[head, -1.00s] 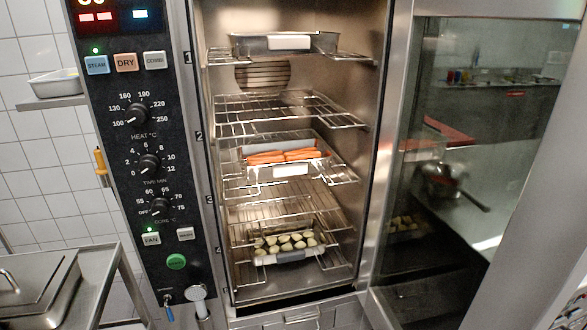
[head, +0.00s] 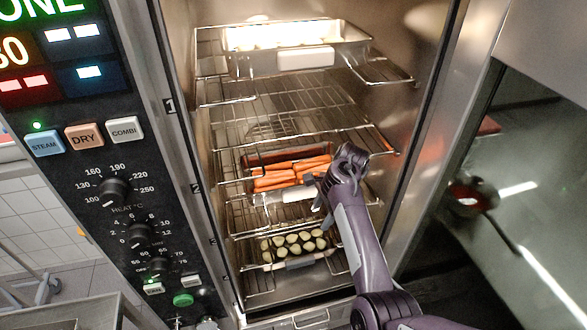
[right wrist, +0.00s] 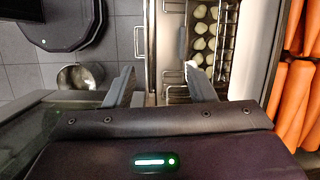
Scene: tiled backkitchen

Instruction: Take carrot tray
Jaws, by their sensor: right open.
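The carrot tray (head: 258,160) holds several orange carrots (head: 290,178) and sits on a middle rack inside the open oven. Its pale front tab (head: 298,195) is partly hidden by my right arm. My right gripper (head: 318,203) is at the tray's front right, near the tab; I cannot tell in the head view whether it touches. In the right wrist view the gripper (right wrist: 165,85) is open with nothing between its fingers, and carrots (right wrist: 297,95) show at the right edge. My left gripper is in no view.
A tray with pale food (head: 300,36) is on the top rack. A tray of round slices (head: 292,243) is below the carrots. The oven control panel (head: 110,170) stands at the left and the open glass door (head: 510,170) at the right. An empty wire rack (head: 290,105) lies above the carrots.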

